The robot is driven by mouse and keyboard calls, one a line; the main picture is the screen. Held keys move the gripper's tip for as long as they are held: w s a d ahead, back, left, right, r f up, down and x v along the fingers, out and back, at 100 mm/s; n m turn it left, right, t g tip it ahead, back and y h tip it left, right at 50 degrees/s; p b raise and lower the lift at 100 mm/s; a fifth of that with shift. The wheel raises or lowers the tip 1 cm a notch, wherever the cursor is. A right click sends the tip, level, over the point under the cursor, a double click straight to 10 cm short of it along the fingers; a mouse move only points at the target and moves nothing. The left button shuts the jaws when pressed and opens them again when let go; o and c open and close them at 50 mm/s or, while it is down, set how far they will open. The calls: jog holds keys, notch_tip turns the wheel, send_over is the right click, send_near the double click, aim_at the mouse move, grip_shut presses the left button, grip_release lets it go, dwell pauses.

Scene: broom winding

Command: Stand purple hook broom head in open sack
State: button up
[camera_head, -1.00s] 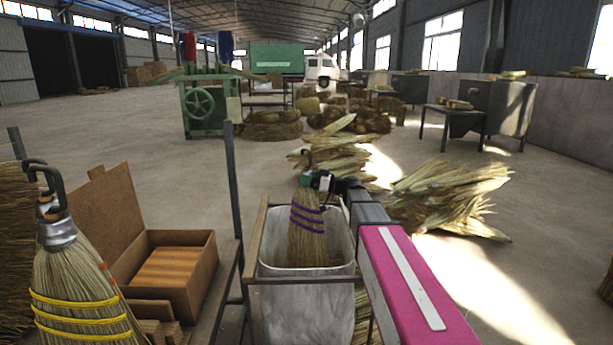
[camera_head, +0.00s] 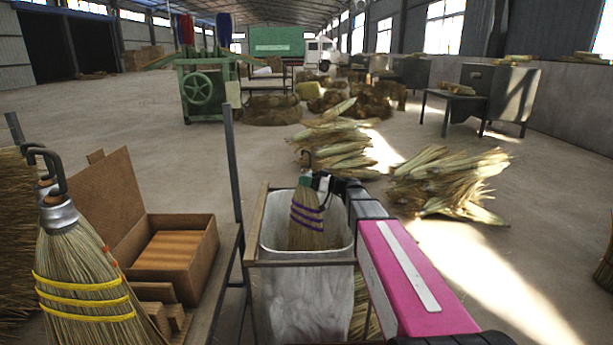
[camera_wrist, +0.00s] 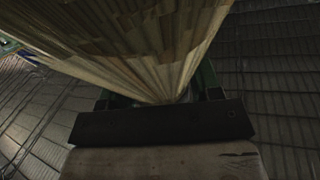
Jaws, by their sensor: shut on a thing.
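The broom head with purple bands (camera_head: 307,218) hangs bristles down in the mouth of the open white sack (camera_head: 303,306). Its lower bristles are inside the sack opening, near the back; whether they touch the bottom is hidden. My gripper (camera_head: 316,181) is shut on the top of this broom head, at its collar below the hook (camera_head: 305,160). In the wrist view the straw (camera_wrist: 140,45) fills the top of the picture, and the fingertips cannot be made out clearly there. The sack sits in a wooden frame (camera_head: 256,230).
Yellow-banded broom heads with hooks (camera_head: 80,270) stand at the left. An open cardboard box (camera_head: 185,245) and wood pieces rest on a bench beside a dark upright post (camera_head: 232,170).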

aim_at(299, 189)
jog(key=shift+f, duration=2.6)
jog(key=o, duration=1.6)
jog(key=shift+c, duration=0.2)
jog(key=v, duration=0.7)
jog(key=shift+d, duration=0.2)
jog(key=shift+s+f, duration=0.1)
